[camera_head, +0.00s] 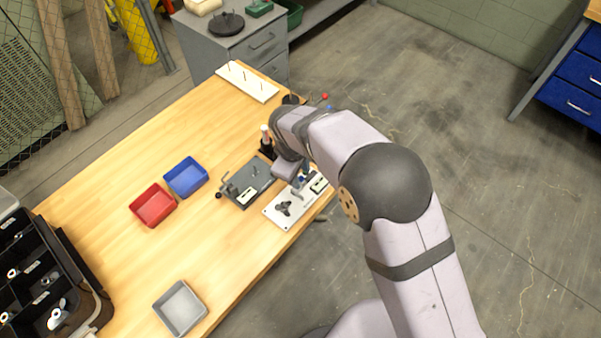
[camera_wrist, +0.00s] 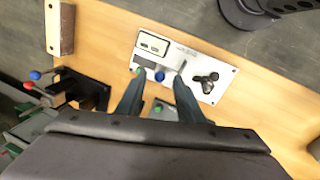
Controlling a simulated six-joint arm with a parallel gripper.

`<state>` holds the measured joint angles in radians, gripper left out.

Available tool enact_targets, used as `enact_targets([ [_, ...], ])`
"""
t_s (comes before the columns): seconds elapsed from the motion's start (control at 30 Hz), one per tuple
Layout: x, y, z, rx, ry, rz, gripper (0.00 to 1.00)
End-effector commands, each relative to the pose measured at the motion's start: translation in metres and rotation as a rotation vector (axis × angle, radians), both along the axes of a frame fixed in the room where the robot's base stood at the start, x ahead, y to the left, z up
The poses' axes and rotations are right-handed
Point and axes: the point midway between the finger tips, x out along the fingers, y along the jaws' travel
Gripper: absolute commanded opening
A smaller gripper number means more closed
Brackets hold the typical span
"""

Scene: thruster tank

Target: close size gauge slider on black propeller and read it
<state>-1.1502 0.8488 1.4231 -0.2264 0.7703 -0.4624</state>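The size gauge is a white plate (camera_wrist: 226,72) near the table's front edge; it also shows in the head view (camera_head: 272,212). The black three-bladed propeller (camera_wrist: 207,83) lies flat on it, also in the head view (camera_head: 284,208). A blue knob (camera_wrist: 160,76), seemingly the slider's, sits left of a grey upright jaw (camera_wrist: 181,66). I cannot tell whether jaw and propeller touch. The readout (camera_wrist: 152,44) is too small to read. My gripper (camera_wrist: 160,82) is open, its fingertips either side of the blue knob; in the head view my arm partly hides it.
A grey fixture (camera_head: 247,183) stands left of the gauge. A dark stand with blue and red balls (camera_wrist: 85,90) is near my gripper. Red (camera_head: 153,205), blue (camera_head: 186,177) and grey (camera_head: 180,308) bins sit on the table. The table between the bins is clear.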

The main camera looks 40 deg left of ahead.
Motion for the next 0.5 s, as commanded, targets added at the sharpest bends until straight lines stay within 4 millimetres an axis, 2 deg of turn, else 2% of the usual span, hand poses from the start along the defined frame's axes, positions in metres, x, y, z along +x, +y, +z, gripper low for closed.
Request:
enact_targets([
  [0.2,0.003,0.0,-0.016,0.0,0.001,0.0,0.34],
  [0.5,0.004,0.001,-0.018,0.0,0.0,0.0,0.34],
])
